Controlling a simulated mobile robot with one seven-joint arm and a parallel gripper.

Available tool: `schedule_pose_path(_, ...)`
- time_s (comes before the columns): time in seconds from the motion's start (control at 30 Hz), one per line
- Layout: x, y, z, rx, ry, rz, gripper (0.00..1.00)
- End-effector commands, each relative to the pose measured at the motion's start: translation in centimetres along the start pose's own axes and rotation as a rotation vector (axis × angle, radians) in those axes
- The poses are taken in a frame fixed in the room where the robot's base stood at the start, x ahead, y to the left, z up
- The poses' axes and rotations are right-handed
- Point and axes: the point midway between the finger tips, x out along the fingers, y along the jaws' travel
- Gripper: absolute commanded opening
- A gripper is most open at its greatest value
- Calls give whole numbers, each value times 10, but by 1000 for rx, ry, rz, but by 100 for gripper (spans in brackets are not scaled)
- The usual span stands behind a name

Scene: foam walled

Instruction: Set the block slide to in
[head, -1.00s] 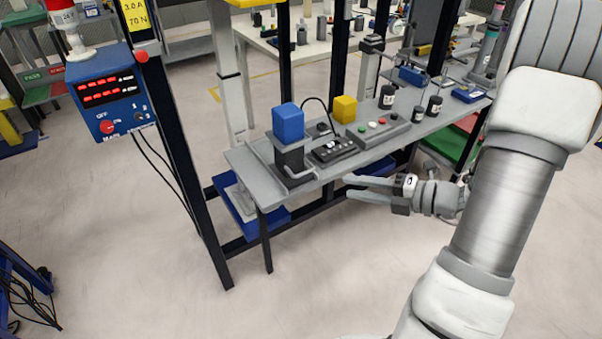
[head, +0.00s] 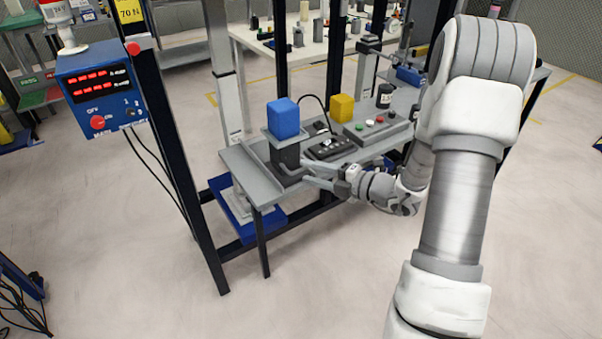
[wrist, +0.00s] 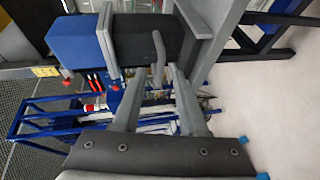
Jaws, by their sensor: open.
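The block slide (head: 287,158) is a dark block on a grey base at the left end of the bench. A blue cube (head: 283,118) sits on a grey plate on top of it. In the wrist view the dark block (wrist: 146,38) has a grey bar handle (wrist: 158,58) standing out toward me. My gripper (head: 306,175) is open at the front of the slide. In the wrist view the two fingers (wrist: 155,82) point at the handle, with its near end between or just ahead of the tips. I cannot tell whether they touch it.
A black button box (head: 328,148), a yellow cube (head: 342,107) and a grey control panel (head: 377,130) stand on the grey bench (head: 240,162) to the right. A dark post (head: 185,170) and a blue power box (head: 102,90) are at the left. The floor in front is clear.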

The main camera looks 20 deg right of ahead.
Motion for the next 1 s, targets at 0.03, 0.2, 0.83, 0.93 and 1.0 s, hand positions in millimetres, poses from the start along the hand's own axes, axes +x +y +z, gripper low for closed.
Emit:
schedule_pose_path(0.03, 10, -1, -1, -1, 4, 1, 42)
schedule_pose_path(0.2, 28, 0, 0, -1, 1, 0, 42)
schedule_pose_path(0.83, 34, 0, 0, -1, 0, 0, 0)
schedule_pose_path(0.93, 34, 0, 0, -1, 0, 0, 0)
schedule_pose_path(1.0, 34, 0, 0, -1, 0, 0, 0)
